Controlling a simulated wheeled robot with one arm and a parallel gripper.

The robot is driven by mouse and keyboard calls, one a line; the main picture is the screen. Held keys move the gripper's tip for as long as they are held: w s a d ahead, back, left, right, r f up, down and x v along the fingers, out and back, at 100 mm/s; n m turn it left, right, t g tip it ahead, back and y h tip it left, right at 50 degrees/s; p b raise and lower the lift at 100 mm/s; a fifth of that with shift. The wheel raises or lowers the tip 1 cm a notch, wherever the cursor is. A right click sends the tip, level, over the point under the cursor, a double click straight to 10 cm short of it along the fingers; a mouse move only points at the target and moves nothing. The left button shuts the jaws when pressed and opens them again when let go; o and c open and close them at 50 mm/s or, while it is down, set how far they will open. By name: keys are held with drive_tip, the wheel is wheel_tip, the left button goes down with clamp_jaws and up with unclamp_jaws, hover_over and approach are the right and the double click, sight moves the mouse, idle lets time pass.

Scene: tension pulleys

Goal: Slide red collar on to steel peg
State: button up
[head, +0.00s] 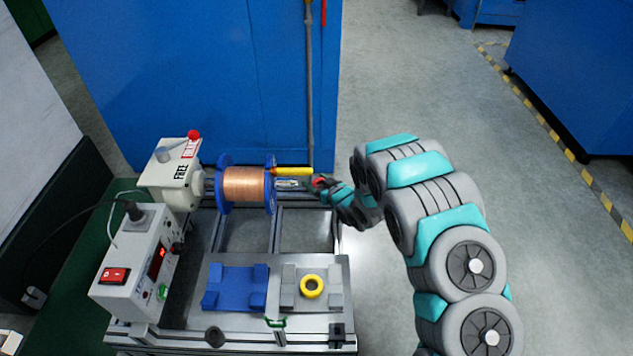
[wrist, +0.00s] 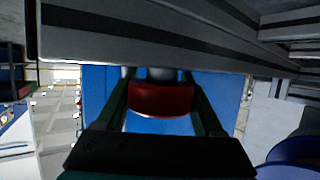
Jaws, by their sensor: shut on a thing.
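My gripper (head: 312,183) is at the right end of the copper spool's axle, shut on the red collar (head: 320,182). In the wrist view the red collar (wrist: 161,98) sits between the two dark fingers. A grey rounded piece (wrist: 161,74) shows just beyond the collar; it may be the end of the steel peg. In the head view the steel peg (head: 288,184) sticks out to the right of the spool, level with the collar. I cannot tell whether the collar is around the peg or just off its end.
The copper spool (head: 245,184) has blue flanges, and a yellow handle (head: 293,171) lies close above the peg. A yellow ring (head: 311,286) rests on a grey block beside a blue holder (head: 237,287). A control box (head: 140,262) stands at left.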

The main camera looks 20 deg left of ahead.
drive_tip(key=shift+f, duration=0.1)
idle(0.4)
drive_tip(key=shift+f, duration=0.25)
drive_tip(key=shift+s+r, duration=0.1)
drive_tip(key=shift+r, duration=0.2)
drive_tip(key=shift+r+p, duration=0.1)
drive_tip(key=shift+p, duration=0.2)
idle(0.4)
idle(0.4)
drive_tip(key=shift+f, duration=0.35)
drive_tip(key=shift+r+p, duration=0.3)
drive_tip(key=shift+r, duration=0.1)
idle(0.6)
